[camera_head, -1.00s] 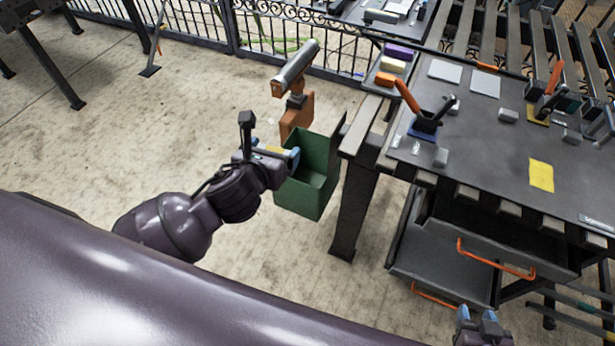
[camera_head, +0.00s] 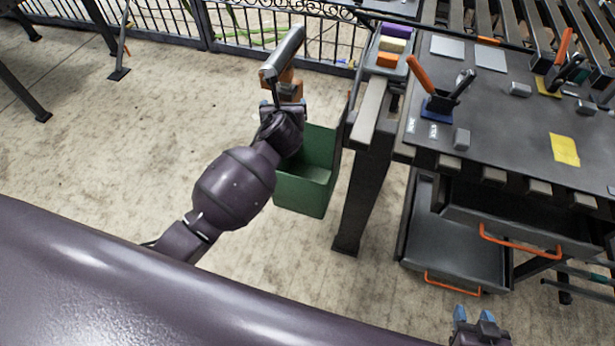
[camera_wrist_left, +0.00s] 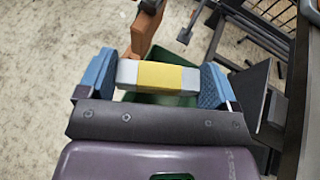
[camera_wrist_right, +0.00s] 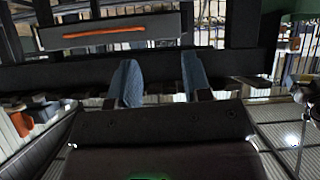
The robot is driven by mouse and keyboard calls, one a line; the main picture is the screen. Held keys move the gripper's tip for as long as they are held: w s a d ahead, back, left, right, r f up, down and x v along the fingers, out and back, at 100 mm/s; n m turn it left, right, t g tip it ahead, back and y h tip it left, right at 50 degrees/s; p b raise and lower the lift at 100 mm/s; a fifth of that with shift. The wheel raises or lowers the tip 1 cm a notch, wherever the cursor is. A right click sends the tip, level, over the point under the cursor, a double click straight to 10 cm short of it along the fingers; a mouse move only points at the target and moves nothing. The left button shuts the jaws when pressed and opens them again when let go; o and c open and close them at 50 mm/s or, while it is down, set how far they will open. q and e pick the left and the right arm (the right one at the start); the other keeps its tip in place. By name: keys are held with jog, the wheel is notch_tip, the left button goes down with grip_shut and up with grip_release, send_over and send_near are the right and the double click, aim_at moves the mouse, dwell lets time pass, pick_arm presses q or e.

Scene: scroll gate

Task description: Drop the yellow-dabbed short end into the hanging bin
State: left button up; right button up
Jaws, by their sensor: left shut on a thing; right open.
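The short end (camera_wrist_left: 160,76) is a light grey block with a yellow band around its middle. My left gripper (camera_head: 284,108) is shut on it, with one blue finger at each end in the left wrist view. The green hanging bin (camera_head: 302,192) hangs left of the workbench leg. My left gripper is at the bin's far left corner in the head view, and my wrist covers part of the opening. In the left wrist view the bin (camera_wrist_left: 143,98) shows behind and below the block. My right gripper (camera_head: 475,322) is open and empty at the bottom right.
An orange post with a grey cylinder (camera_head: 283,55) stands just beyond my left gripper. The workbench (camera_head: 500,130), with tools and a yellow patch, is to the right.

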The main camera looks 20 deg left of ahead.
pick_arm(q)
jog(key=w+d+f+b, duration=0.1)
jog(key=w+f+b, duration=0.1)
jog(key=f, duration=0.5)
jog(key=w+d+f+b, duration=0.2)
jog(key=f+b, duration=0.3)
jog(key=f, duration=0.2)
jog(key=shift+w+d+f+n+y, duration=0.25)
jog(key=shift+w+f+n+y, duration=0.05)
jog(key=shift+n+y, duration=0.1)
pick_arm(e)
notch_tip(320, 180, down, 8)
jog(key=g, duration=0.1)
jog(key=shift+s+r, duration=0.2)
jog(key=shift+s, duration=0.05)
pick_arm(q)
jog(key=shift+r, duration=0.1)
pick_arm(e)
jog(key=shift+d+r, duration=0.1)
pick_arm(q)
jog(key=o, duration=0.9)
jog(key=shift+o, duration=0.4)
pick_arm(e)
jog(key=shift+s, duration=0.15)
pick_arm(q)
jog(key=shift+s, duration=0.1)
